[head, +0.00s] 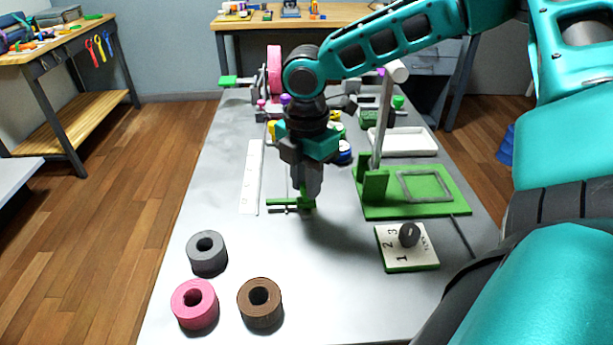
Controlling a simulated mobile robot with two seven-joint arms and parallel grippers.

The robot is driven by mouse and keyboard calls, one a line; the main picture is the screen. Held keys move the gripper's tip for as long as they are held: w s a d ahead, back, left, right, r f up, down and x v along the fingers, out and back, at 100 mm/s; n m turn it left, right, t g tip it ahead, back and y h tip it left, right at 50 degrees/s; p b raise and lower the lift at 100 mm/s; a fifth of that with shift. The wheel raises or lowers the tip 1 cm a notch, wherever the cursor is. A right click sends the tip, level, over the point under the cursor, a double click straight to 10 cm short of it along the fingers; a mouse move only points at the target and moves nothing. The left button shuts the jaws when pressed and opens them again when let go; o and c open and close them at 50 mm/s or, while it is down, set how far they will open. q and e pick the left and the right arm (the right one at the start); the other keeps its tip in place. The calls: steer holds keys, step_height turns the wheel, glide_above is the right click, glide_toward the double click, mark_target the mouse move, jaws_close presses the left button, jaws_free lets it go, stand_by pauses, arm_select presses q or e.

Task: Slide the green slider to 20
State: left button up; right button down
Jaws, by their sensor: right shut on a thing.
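The green slider (284,203) is a small green piece on the grey table, just right of the white scale strip (252,178). Its bar reaches left toward the lower part of the strip. My right gripper (306,200) points down from above and is shut on the slider's right part, which its fingers partly hide. The marks on the strip are too small to read surely, so I cannot tell which number the slider is at. A thin rail shows above the slider, partly behind my gripper. My left gripper is not in view.
Grey (206,267), pink (184,318) and brown (260,318) rings stand at the front left. A green base with a lever (430,210) and a numbered dial plate (396,262) are at the right. Several objects crowd the back. The front middle is clear.

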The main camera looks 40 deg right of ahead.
steer(key=shift+w+d+r, duration=0.15)
steer(key=shift+w+d, duration=0.15)
steer(key=shift+w, duration=0.05)
steer(key=c, duration=0.9)
jaws_free()
arm_select(q)
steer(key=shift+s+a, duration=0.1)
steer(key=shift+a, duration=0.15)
steer(key=p, duration=0.1)
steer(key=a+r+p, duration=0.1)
steer(key=p, duration=0.1)
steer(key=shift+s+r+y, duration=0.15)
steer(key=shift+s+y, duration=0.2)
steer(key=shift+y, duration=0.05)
arm_select(e)
step_height(320, 180, up, 13)
steer(key=shift+f, duration=0.2)
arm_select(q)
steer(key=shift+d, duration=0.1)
